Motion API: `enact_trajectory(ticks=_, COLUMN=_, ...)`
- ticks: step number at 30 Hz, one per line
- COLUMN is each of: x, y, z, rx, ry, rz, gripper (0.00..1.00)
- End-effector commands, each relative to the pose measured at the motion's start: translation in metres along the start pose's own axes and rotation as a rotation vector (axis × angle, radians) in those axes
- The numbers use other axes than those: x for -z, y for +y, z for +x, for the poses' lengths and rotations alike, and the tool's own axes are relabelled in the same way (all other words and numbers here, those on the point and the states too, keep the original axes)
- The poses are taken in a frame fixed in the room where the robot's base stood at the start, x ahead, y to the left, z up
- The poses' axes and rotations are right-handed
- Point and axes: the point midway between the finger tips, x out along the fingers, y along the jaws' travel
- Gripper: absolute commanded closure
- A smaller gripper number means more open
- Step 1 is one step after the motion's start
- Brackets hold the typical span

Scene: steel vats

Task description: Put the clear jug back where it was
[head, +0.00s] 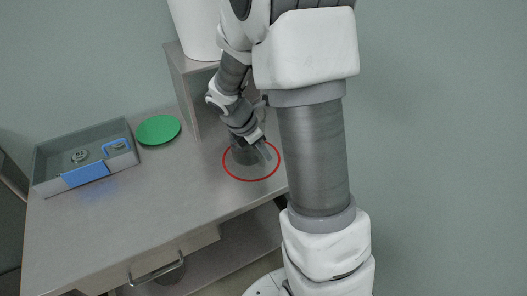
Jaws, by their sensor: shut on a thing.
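My gripper (263,151) points down over the right end of the steel table, inside a red ring (226,170) marked on the tabletop. It is shut on a greyish see-through thing, which looks like the clear jug (242,156). The jug is small in view and partly hidden by my gripper and arm. It appears upright within the ring's outline; I cannot tell whether its base touches the table.
A grey tray (42,182) with a blue front patch and small metal items stands at the left. A green disc (158,130) lies beside it. A steel raised shelf (188,82) bears a white container (192,28). The table's front middle is clear.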

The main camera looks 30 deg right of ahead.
Motion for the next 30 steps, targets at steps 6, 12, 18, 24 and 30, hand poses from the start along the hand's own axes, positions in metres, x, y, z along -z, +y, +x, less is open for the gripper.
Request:
enact_trajectory(ticks=6, x=0.001, y=0.000, z=0.001, rx=0.000, ry=0.000, rz=0.000, gripper=1.00)
enact_trajectory(ticks=12, x=0.001, y=0.000, z=0.002, rx=0.000, ry=0.000, rz=0.000, gripper=0.58)
enact_trajectory(ticks=18, x=0.001, y=0.000, z=0.002, rx=0.000, ry=0.000, rz=0.000, gripper=0.55)
enact_trajectory(ticks=24, x=-0.001, y=0.000, z=-0.005, rx=-0.001, ry=-0.001, rz=0.000, gripper=0.55)
enact_trajectory(ticks=30, x=-0.002, y=0.001, z=-0.041, rx=-0.004, ry=-0.001, rz=-0.001, gripper=0.55)
